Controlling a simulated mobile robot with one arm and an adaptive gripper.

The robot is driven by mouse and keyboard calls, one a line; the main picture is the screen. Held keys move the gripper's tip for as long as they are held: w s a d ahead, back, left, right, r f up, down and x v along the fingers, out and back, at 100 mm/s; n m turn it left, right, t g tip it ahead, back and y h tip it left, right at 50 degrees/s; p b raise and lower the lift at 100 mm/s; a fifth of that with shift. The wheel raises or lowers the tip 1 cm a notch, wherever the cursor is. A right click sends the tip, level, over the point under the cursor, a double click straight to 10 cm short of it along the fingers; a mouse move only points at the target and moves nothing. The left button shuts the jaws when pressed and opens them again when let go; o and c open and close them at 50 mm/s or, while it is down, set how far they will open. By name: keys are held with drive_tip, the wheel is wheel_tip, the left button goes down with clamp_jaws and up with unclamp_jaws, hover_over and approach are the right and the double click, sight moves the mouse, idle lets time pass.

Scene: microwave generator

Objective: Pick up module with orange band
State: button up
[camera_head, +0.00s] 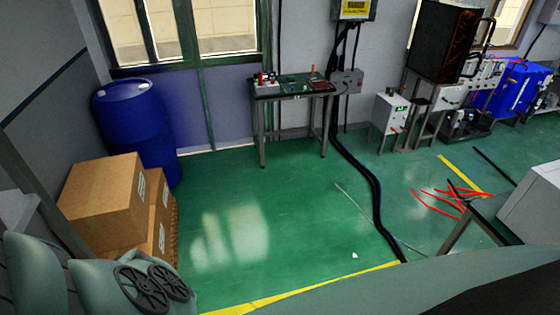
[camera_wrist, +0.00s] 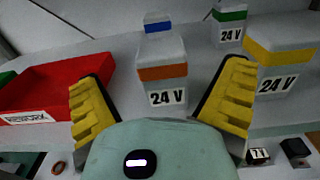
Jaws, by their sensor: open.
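The module with the orange band (camera_wrist: 163,73) stands upright in the middle of the wrist view, a white block with "24 V" on its front. My gripper (camera_wrist: 165,82) is open, with one yellow ridged finger to the left of this module and one to the right. There is visible space between each finger and the module, and nothing is held. How far the fingertips are from it in depth I cannot tell. I cannot make out the orange-band module or my gripper in the head view.
Behind the module is a blue-banded one (camera_wrist: 158,23). A green-banded module (camera_wrist: 230,20) and a yellow-banded module (camera_wrist: 283,62) stand to the right, the latter close to the right finger. A red bin (camera_wrist: 45,90) lies left, near the left finger. Small dark items (camera_wrist: 294,147) lie lower right.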

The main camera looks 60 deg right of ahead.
drive_tip(key=shift+r+p+x, duration=0.15)
drive_tip(key=shift+p+x, duration=0.5)
drive_tip(key=shift+x, duration=0.25)
drive_tip(key=shift+r+p+x, duration=0.2)
drive_tip(key=shift+p+x, duration=0.45)
drive_tip(key=shift+x, duration=0.2)
drive_tip(key=shift+f+x, duration=0.2)
drive_tip(key=shift+x, duration=0.85)
drive_tip(key=c, duration=1.4)
drive_tip(key=shift+w+d+r, duration=0.1)
drive_tip(key=shift+r, duration=0.05)
drive_tip(key=shift+r, duration=0.5)
wheel_tip(320, 180, up, 2)
drive_tip(key=shift+d+r+p, duration=0.1)
drive_tip(key=shift+r+p, duration=0.1)
drive_tip(key=shift+p, duration=0.1)
drive_tip(key=shift+s+d+r+b, duration=0.25)
drive_tip(key=shift+s+b, duration=1)
drive_tip(key=shift+s, duration=1.4)
drive_tip(key=shift+s+d+r+b, duration=0.3)
drive_tip(key=shift+s+b, duration=1)
drive_tip(key=shift+s, duration=1.4)
drive_tip(key=shift+s+d+r+b, duration=0.1)
drive_tip(key=shift+s+d+b, duration=0.25)
drive_tip(key=shift+s+b, duration=1.6)
